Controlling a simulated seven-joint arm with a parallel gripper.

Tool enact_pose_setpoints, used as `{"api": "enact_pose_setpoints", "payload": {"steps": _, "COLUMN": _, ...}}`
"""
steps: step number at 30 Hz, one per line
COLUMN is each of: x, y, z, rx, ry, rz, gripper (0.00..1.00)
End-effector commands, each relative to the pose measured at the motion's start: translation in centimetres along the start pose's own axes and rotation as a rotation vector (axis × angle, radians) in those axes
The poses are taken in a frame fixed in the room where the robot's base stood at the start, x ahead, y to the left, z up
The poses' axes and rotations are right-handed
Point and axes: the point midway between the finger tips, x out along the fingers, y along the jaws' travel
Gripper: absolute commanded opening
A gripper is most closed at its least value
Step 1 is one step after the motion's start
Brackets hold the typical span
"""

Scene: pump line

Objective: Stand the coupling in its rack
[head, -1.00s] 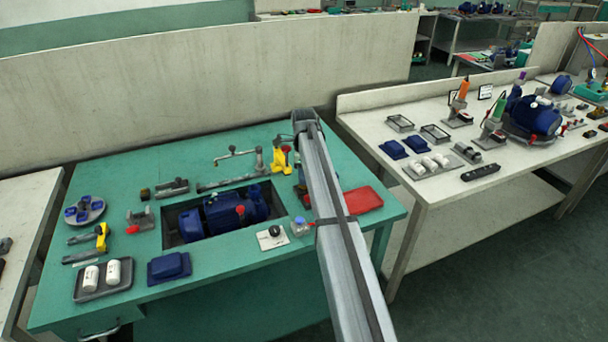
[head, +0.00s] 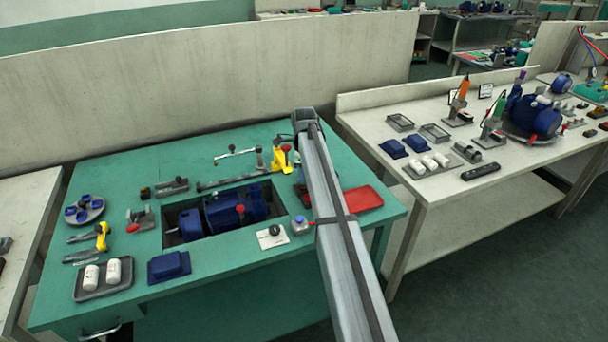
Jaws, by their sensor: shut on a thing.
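My arm (head: 335,205) rises from the bottom edge across the right part of the green bench, with its upper joint (head: 304,117) near the bench's back edge. My gripper is not visible; the arm hides the area behind it. I cannot make out the coupling for sure, nor what my gripper holds. I cannot tell for certain which fixture is the coupling's rack. A grey fixture with a red part (head: 140,218) stands left of the recess, and a low grey block (head: 173,186) stands behind it.
The green bench (head: 110,185) has a recess holding a blue motor (head: 225,211). Around it are a round tray (head: 84,209), a tray with white cylinders (head: 103,279), a blue block (head: 169,267), a yellow-and-dark tool (head: 282,158) and a red tray (head: 363,199). A pale bench (head: 440,190) stands right.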

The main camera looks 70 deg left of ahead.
Motion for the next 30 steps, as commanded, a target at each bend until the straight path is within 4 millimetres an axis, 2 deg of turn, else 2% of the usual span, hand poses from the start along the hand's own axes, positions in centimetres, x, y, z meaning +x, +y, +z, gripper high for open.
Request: {"api": "enact_pose_setpoints", "payload": {"steps": 30, "x": 0.87, "y": 0.00, "z": 0.00, "rx": 0.000, "ry": 0.000, "rz": 0.000, "gripper": 0.02}}
